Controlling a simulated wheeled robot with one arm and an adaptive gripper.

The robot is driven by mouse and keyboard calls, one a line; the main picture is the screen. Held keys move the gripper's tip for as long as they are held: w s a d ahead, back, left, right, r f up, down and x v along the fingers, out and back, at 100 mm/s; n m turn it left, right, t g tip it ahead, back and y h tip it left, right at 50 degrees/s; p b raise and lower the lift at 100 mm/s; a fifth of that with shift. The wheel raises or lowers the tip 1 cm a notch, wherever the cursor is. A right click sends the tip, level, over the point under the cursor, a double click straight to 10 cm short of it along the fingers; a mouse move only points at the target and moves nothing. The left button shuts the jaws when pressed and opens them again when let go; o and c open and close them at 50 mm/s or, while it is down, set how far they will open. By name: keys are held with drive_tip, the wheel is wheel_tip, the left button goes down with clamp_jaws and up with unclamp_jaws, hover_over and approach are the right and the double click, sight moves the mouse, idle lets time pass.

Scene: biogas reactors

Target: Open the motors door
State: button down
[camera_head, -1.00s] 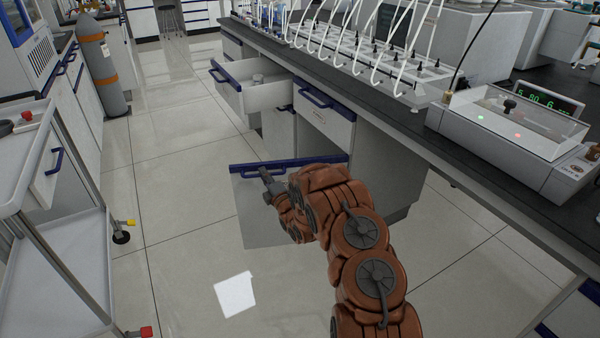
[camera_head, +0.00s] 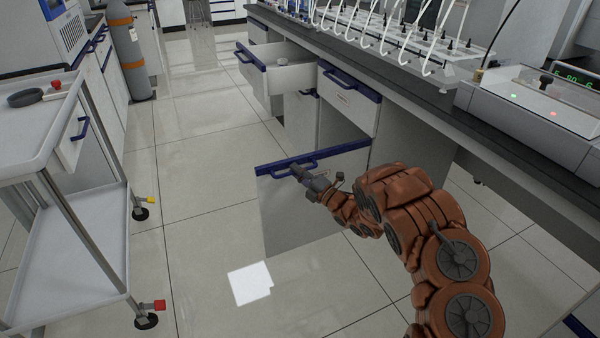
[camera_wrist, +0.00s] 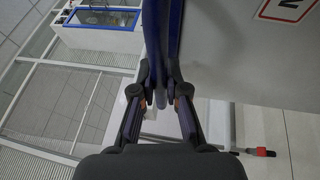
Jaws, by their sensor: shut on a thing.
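The motors door is a pale grey panel (camera_head: 300,215) with a blue top edge, below the bench in the head view. It stands swung out from its cabinet, well open. Its blue handle (camera_head: 284,168) is near the free end. My gripper (camera_head: 297,172) is shut on this handle. In the wrist view the blue handle (camera_wrist: 160,95) lies between the fingers of my gripper (camera_wrist: 160,98). The grey door panel (camera_wrist: 235,55) fills the upper right there, with part of a red-bordered label (camera_wrist: 287,8).
An open drawer (camera_head: 285,75) juts out beyond the door, beside a shut drawer (camera_head: 347,100). A white trolley (camera_head: 75,265) stands at the left. A gas cylinder (camera_head: 130,55) is further back. The floor between trolley and door is clear.

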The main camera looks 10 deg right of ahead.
drive_tip(key=shift+a, duration=0.15)
drive_tip(key=c, duration=1.5)
unclamp_jaws()
drive_tip(key=shift+a, duration=0.1)
drive_tip(key=o, duration=0.3)
drive_tip(key=shift+s+d, duration=0.1)
drive_tip(key=shift+d, duration=0.15)
drive_tip(key=v, duration=1.1)
drive_tip(key=shift+s+d+f, duration=0.1)
drive_tip(key=shift+s, duration=0.25)
